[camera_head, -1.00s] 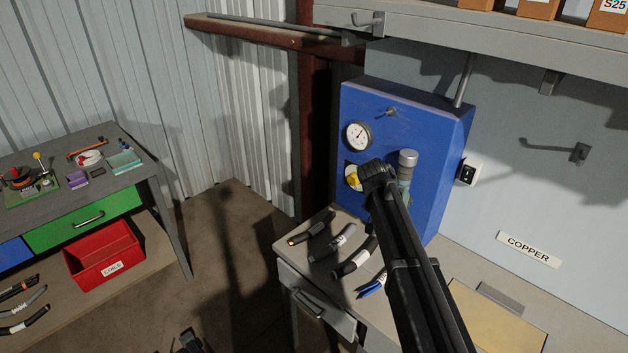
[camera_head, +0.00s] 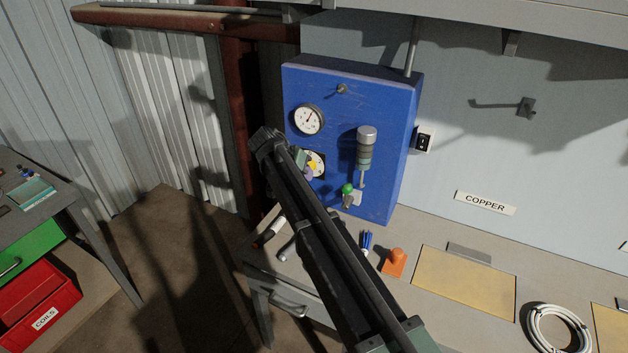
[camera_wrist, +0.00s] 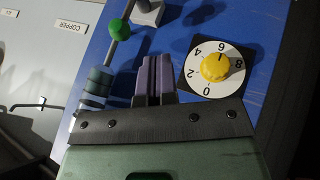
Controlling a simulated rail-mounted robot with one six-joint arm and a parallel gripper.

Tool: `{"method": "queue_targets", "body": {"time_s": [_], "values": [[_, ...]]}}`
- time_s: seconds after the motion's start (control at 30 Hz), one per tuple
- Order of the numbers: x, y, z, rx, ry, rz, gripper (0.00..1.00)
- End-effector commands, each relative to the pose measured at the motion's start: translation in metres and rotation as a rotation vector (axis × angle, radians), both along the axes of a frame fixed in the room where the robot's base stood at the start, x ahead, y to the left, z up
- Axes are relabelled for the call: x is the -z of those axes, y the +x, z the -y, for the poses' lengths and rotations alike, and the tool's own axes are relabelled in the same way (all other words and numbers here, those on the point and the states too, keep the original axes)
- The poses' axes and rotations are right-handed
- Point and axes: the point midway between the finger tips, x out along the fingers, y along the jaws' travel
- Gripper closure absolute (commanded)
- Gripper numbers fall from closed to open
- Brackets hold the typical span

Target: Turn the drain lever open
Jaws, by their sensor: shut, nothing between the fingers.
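The drain lever appears to be the small lever with a green ball knob (camera_head: 347,189), low on the blue panel (camera_head: 345,85) below a grey-capped cylinder (camera_head: 366,150). Its green knob (camera_wrist: 120,29) shows at the top of the wrist view, beside a grey block (camera_wrist: 148,12). My gripper (camera_wrist: 154,62) is shut and empty, its purple fingers pointing at the panel between the green knob and the yellow dial knob (camera_wrist: 215,67). The fingers look apart from both. In the head view my arm hides most of the gripper and part of the dial (camera_head: 316,162).
A round gauge (camera_head: 309,119) sits above the dial. A black switch (camera_head: 423,140) is on the panel's right side. Below lie cable pieces, an orange piece (camera_head: 394,262) and a yellow pad (camera_head: 465,283). A shelf (camera_head: 450,18) overhangs the wall.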

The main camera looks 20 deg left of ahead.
Motion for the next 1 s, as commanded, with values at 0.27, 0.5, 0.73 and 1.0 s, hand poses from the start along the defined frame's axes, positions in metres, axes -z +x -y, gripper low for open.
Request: {"method": "queue_targets", "body": {"time_s": [0.27,0.5,0.73,1.0], "values": [[0.058,0.029,0.027,0.002,0.0,0.0,1.0],[0.056,0.04,0.061,0.001,0.001,0.0,1.0],[0.054,0.043,0.074,-0.001,0.0,0.0,1.0],[0.054,0.043,0.074,-0.001,0.0,-0.001,1.0]]}}
